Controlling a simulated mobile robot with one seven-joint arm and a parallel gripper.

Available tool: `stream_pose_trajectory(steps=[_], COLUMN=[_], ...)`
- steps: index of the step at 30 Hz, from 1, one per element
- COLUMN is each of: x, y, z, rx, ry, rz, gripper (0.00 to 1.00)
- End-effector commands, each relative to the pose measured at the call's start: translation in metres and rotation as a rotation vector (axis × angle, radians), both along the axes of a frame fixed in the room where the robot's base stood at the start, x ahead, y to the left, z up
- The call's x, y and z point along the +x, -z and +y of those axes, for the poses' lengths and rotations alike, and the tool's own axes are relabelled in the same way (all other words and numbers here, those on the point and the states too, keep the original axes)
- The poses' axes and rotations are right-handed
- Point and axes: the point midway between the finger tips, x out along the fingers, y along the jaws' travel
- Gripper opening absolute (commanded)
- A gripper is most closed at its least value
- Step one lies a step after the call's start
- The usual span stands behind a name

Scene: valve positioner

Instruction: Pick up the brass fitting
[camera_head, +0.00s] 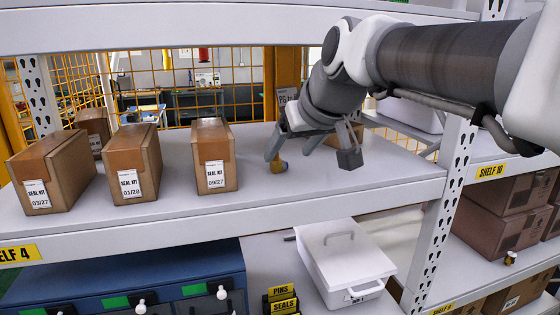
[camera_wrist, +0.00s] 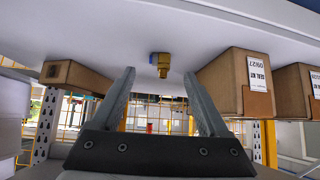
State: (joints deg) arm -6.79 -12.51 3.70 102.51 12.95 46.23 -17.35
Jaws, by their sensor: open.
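The brass fitting (camera_head: 279,166) stands on the upper shelf, right of the nearest seal kit box. It is small and gold-coloured with a blue part, partly covered by a finger in the head view. In the wrist view the brass fitting (camera_wrist: 162,66) shows near the middle, just beyond the fingertips and in line with the gap between them. My gripper (camera_head: 314,155) is over the shelf with its fingers spread wide. In the wrist view my gripper (camera_wrist: 158,72) is open with nothing between the fingers.
Seal kit boxes (camera_head: 214,160) stand left of the fitting; one box (camera_wrist: 237,82) is close beside a finger in the wrist view. Another carton (camera_wrist: 75,78) is on the other side. A yellow mesh (camera_head: 160,75) is behind the shelf. A white lidded bin (camera_head: 345,262) sits below.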

Motion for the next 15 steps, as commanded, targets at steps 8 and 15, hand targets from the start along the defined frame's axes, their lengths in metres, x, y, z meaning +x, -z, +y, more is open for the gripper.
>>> stream_pose_trajectory(steps=[8,15], x=[0.03,0.035], y=[0.03,0.036], z=[0.013,0.015], rx=[-0.001,0.0], ry=[-0.001,-0.001], rz=[0.005,0.001], gripper=[0.78,0.78])
